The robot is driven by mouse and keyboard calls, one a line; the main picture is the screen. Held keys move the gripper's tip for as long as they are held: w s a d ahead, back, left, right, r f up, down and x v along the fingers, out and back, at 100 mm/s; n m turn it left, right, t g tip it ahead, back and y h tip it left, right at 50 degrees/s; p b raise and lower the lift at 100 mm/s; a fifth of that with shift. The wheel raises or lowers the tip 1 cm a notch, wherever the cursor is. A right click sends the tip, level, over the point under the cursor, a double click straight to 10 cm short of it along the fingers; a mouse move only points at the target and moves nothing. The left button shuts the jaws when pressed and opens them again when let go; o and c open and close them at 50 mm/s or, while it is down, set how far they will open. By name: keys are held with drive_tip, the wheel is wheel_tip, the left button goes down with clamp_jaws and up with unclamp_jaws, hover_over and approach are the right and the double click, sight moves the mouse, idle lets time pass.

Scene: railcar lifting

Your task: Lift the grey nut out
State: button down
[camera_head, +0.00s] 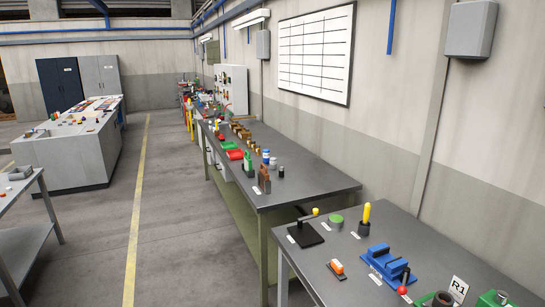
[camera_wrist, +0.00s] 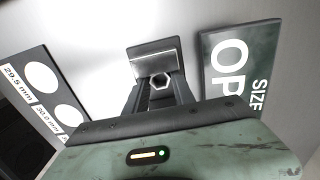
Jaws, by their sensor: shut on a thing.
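In the wrist view, my gripper (camera_wrist: 160,92) reaches forward with its two dark fingers on either side of a small grey hexagonal nut (camera_wrist: 160,80). The gripper is shut on the nut. Just beyond the fingertips is a grey block-like piece (camera_wrist: 153,52) with a pale face. Whether the nut still touches this piece cannot be told. The head view does not show my gripper or the nut clearly.
In the wrist view, a dark gauge plate (camera_wrist: 42,88) with round white holes and size labels is at left, and a green sign (camera_wrist: 245,65) reading "OP" and "SIZE" is at right. The head view shows benches (camera_head: 290,178) with tools along the wall and an open aisle at left.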

drive_tip(key=shift+r+p, duration=3.5)
drive_tip(key=shift+f, duration=0.1)
